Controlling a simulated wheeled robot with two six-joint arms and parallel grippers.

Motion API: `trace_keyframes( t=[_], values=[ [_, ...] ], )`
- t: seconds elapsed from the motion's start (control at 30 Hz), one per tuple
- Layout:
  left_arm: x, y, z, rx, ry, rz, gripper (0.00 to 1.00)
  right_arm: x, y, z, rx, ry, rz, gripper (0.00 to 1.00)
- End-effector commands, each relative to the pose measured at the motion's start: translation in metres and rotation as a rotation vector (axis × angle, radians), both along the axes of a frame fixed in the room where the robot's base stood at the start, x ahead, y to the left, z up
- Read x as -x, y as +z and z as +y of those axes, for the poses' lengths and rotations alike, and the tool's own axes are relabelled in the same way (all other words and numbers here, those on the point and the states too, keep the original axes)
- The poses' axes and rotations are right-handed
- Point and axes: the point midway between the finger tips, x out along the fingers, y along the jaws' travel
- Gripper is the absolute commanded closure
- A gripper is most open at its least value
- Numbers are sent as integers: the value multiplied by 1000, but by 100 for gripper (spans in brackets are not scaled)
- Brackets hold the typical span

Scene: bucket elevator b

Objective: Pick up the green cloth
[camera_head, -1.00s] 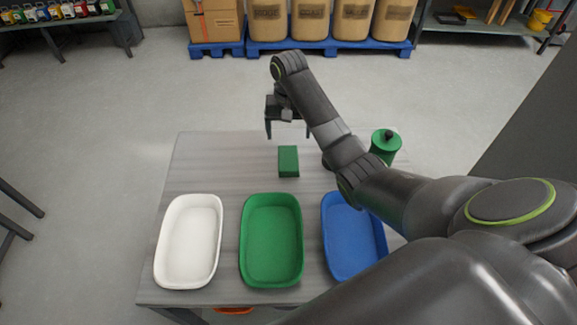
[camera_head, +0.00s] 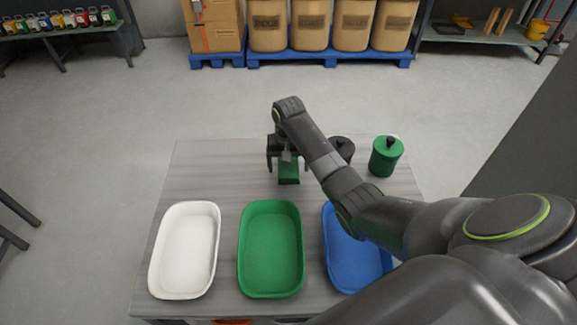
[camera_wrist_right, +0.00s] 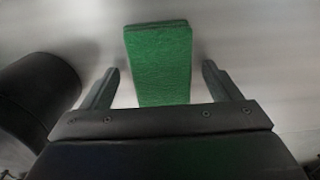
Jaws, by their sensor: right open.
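The green cloth (camera_head: 289,180) is a folded rectangular block on the grey table, behind the green tray. In the right wrist view the cloth (camera_wrist_right: 160,60) lies between and ahead of the two fingers. My right gripper (camera_head: 285,168) is open above the cloth, with one finger on either side of it. In the right wrist view the gripper (camera_wrist_right: 158,88) shows a gap between each finger and the cloth. The arm and gripper hide part of the cloth in the head view. My left gripper is not in view.
A white tray (camera_head: 186,204), a green tray (camera_head: 241,255) and a blue tray (camera_head: 330,265) line the table's front. A green canister (camera_head: 385,157) stands at the right. A dark canister (camera_head: 343,148) is partly behind my arm; a dark round object (camera_wrist_right: 35,95) shows left in the wrist view.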

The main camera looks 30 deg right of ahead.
Motion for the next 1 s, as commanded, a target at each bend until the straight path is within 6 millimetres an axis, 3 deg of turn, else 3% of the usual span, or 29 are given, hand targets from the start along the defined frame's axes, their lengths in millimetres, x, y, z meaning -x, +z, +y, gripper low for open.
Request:
trace_keyframes(
  t=[0.17, 0.5, 0.77, 0.87, 1.0],
  values=[
    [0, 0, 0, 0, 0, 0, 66, 0, 0, 0, 0, 0, 0, 19],
    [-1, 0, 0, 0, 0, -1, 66, 0, 0, 0, 0, 0, 0, 64],
    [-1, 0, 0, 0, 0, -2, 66, 0, 2, 0, 0, 0, -1, 65],
    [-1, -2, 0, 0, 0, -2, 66, -1, 12, -1, 1, 0, -4, 65],
    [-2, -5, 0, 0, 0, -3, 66, -2, 39, -1, 1, 1, -6, 65]
  ],
)
